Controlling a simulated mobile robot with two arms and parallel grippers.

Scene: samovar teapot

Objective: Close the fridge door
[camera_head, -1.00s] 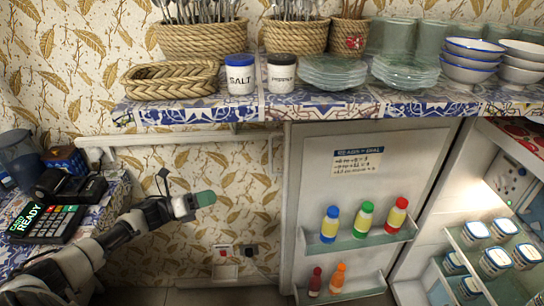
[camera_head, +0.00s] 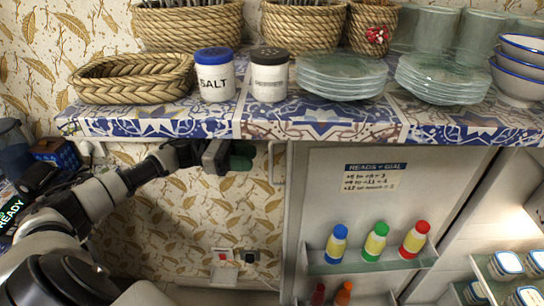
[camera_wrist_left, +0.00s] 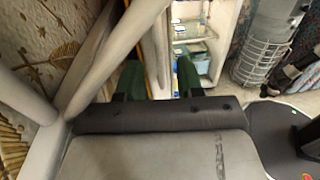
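The fridge door (camera_head: 350,220) stands open, its inner face toward me, with bottles on its shelves. A pale bar like a handle (camera_head: 271,163) shows at the door's left edge. The lit fridge interior (camera_head: 505,235) is at the right. My left gripper (camera_head: 241,156) is just under the counter edge, left of the door and close to the bar; I cannot tell whether they touch. In the left wrist view its green fingers (camera_wrist_left: 159,80) are apart, with pale upright parts beyond them. My right gripper is not in view.
A tiled counter (camera_head: 190,122) overhangs the door top. It carries a salt jar (camera_head: 215,78), a second jar (camera_head: 269,80), a woven basket (camera_head: 130,78), stacked plates (camera_head: 340,75) and bowls (camera_head: 518,80). A card reader (camera_head: 10,215) sits at the left.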

